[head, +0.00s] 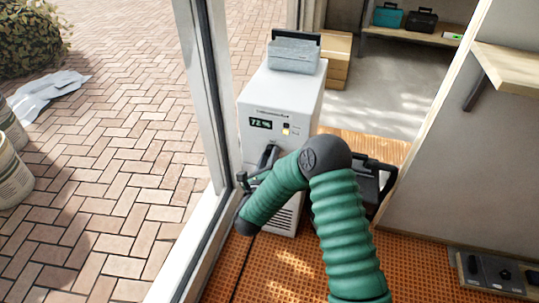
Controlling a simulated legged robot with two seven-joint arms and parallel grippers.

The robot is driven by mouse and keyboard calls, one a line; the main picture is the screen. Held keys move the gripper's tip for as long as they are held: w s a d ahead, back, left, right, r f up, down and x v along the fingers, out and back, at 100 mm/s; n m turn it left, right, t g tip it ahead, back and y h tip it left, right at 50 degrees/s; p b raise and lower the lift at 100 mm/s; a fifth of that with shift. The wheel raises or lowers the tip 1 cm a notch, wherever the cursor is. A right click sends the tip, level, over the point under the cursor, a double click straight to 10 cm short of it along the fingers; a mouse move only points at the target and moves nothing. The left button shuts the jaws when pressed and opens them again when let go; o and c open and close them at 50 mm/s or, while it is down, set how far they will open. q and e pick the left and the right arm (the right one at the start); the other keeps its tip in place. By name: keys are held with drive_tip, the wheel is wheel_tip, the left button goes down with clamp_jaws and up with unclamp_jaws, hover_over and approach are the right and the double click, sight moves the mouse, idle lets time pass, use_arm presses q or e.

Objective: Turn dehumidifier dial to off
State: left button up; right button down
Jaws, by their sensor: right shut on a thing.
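The white dehumidifier (281,92) stands upright behind the glass door frame. Its small dark display (260,124) shows green digits that look like 72 %. A lit amber spot (286,131) is to the right of the display. My green right arm reaches across the lower front of the machine. My right gripper (265,165) is against the front panel below the display, shut on what seems to be the dial. The gripper and arm cover the dial, so its setting cannot be read. My left gripper is not in view.
A grey box with a dark handle (294,53) sits on top of the dehumidifier. A dark case (378,178) stands close to its right, partly behind my arm. The metal door frame (207,90) is close on the left. Cardboard boxes (336,62) stand behind.

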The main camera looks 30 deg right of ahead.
drive_tip(key=n+p, duration=0.3)
drive_tip(key=n, duration=0.1)
drive_tip(key=shift+a+r, duration=0.1)
drive_tip(key=shift+a, duration=0.05)
drive_tip(key=n+p, duration=0.2)
drive_tip(key=n, duration=0.2)
drive_tip(key=shift+n+g+p, duration=0.35)
drive_tip(key=shift+n+g, duration=0.05)
drive_tip(key=n+p, duration=0.2)
drive_tip(key=n, duration=0.2)
drive_tip(key=shift+p, duration=0.35)
drive_tip(key=n+p, duration=0.2)
drive_tip(key=n, duration=0.2)
drive_tip(key=n+g+p, duration=0.1)
drive_tip(key=n, duration=0.3)
drive_tip(key=shift+a+f+p, duration=0.15)
drive_tip(key=shift+f+p, duration=0.05)
drive_tip(key=shift+p, duration=0.2)
drive_tip(key=shift+f+n+h+p, duration=0.15)
drive_tip(key=shift+n+h+p, duration=0.3)
drive_tip(key=shift+n, duration=2.55)
drive_tip(key=shift+f+n+h+p, duration=0.15)
drive_tip(key=shift+n+p, duration=0.45)
drive_tip(key=shift+n, duration=2.4)
